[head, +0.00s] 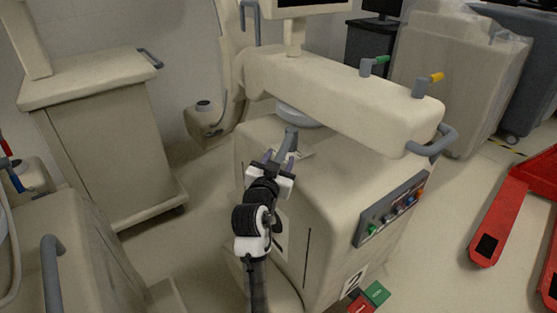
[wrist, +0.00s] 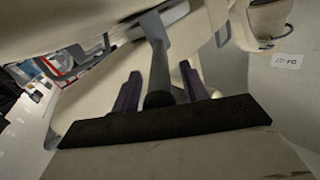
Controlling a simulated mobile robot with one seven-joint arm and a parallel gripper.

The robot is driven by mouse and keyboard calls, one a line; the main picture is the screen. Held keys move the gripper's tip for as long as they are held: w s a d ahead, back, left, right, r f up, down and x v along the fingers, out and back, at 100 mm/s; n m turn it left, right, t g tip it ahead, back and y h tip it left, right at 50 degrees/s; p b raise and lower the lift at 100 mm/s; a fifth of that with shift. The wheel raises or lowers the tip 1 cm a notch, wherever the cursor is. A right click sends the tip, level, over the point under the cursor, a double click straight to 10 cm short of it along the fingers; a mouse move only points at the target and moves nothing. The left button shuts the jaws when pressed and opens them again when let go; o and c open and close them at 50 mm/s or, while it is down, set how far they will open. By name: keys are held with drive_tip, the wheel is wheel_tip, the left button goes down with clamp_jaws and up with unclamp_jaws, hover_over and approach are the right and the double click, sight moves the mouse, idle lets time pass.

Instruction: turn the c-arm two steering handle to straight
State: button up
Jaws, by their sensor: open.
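The C-arm marked 2 is a cream cabinet (head: 345,205) with a thick horizontal arm above it. Its steering handle, a grey lever (head: 289,140), sticks out from below a pale round collar (head: 302,115) on the cabinet top. My gripper (head: 279,157) is at the lever's near end, open. In the wrist view the lever (wrist: 156,58) runs between the two purple fingers of my gripper (wrist: 160,90), with a visible gap to each finger. The lever's near end is partly hidden by my gripper in the head view.
A control panel (head: 392,208) is on the cabinet's right side. A grey loop handle (head: 436,146) is on the horizontal arm's end. A cream cart (head: 105,130) stands left, a covered cart (head: 440,75) behind right. Red legs (head: 500,222) lie on the right floor.

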clamp_jaws()
drive_tip(key=shift+d+r, duration=0.1)
drive_tip(key=shift+d, duration=0.05)
